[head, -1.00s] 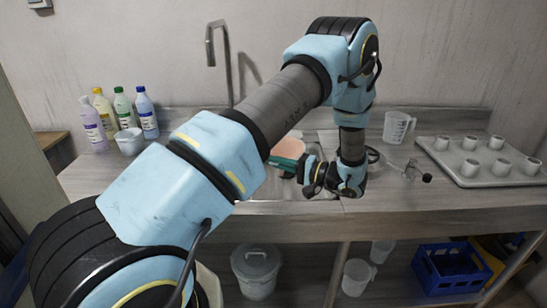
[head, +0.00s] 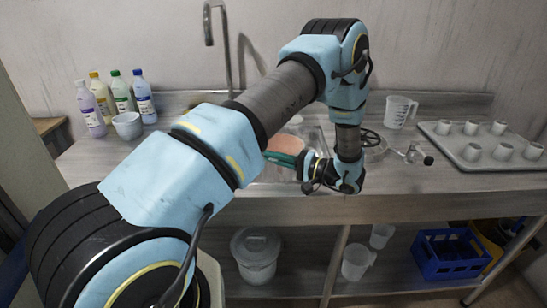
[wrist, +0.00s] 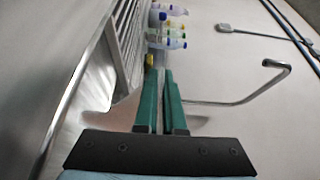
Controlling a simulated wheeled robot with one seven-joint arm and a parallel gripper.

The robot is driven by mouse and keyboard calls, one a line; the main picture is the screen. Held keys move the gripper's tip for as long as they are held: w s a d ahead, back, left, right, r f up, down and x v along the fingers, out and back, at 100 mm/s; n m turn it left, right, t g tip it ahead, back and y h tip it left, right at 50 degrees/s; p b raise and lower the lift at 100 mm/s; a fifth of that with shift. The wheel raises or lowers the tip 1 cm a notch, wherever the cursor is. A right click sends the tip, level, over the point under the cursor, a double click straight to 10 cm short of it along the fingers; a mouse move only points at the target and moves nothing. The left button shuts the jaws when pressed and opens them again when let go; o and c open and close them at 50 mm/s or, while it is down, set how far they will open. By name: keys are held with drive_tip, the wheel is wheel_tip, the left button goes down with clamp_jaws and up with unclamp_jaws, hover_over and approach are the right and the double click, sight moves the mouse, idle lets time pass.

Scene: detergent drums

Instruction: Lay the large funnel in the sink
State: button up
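The large funnel (head: 284,143) is a pinkish-orange, wide-mouthed piece, partly hidden by my gripper in the head view. My gripper (head: 281,158) has green fingers, which appear shut on the funnel's thin wall. In the wrist view, the fingers (wrist: 162,95) are nearly together, and the pale funnel (wrist: 112,118) shows on both sides of them. The metal sink (head: 318,136) is set in the counter behind and below the funnel. My arm hides much of the sink. The clearance between the funnel and the sink cannot be told.
A curved tap (head: 208,40) rises behind the sink. A lidded bucket (head: 256,255) stands below.

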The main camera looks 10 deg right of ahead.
drive_tip(key=o, duration=0.5)
drive_tip(key=shift+c, duration=0.2)
